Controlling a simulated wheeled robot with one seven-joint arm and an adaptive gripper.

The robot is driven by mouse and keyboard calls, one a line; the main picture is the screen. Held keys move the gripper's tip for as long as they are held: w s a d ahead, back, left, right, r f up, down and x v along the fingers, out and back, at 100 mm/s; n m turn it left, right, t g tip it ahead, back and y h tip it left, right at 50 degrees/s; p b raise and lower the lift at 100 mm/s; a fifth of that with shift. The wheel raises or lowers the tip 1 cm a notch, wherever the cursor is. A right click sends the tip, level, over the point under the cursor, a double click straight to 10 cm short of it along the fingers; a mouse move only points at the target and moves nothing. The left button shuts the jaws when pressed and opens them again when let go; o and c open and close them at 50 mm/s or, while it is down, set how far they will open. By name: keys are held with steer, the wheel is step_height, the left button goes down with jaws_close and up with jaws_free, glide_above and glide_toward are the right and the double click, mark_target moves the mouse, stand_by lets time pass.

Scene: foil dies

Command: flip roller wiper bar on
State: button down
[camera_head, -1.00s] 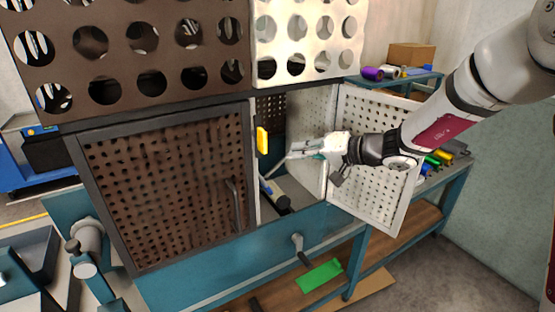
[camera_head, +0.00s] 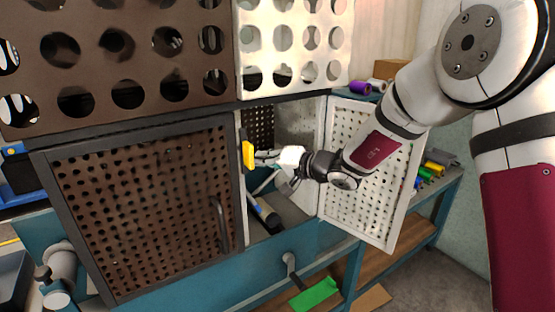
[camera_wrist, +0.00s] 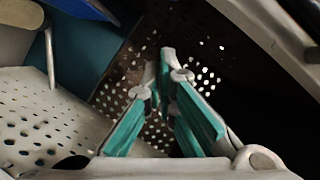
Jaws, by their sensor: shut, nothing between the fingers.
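No part is labelled as the roller wiper bar, and I cannot tell for sure which one it is. A yellow block (camera_head: 248,155) is fixed on the pale post at the left side of the open cabinet bay. A dark roller-like part with a blue stripe (camera_head: 263,212) lies tilted on the bay floor. My gripper (camera_head: 262,158) is inside the bay opening, right beside the yellow block; I cannot tell whether they touch. A thin grey rod (camera_wrist: 49,55) shows at upper left there.
A brown perforated door (camera_head: 145,205) closes the left bay. The white perforated door (camera_head: 365,175) stands open on the right, behind my forearm. A crank handle (camera_head: 290,264) sticks out below the bay. Perforated panels (camera_head: 115,45) hang above.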

steer(key=shift+s+a+f+p, duration=0.35)
steer(key=shift+s+a+f, duration=0.6)
steer(key=shift+s, duration=0.2)
steer(key=shift+s+a+f+n+h+b, duration=0.1)
steer(key=shift+s+a+n+h+b, duration=0.25)
steer(key=shift+s+a+n, duration=0.3)
steer(key=shift+w+a, duration=0.1)
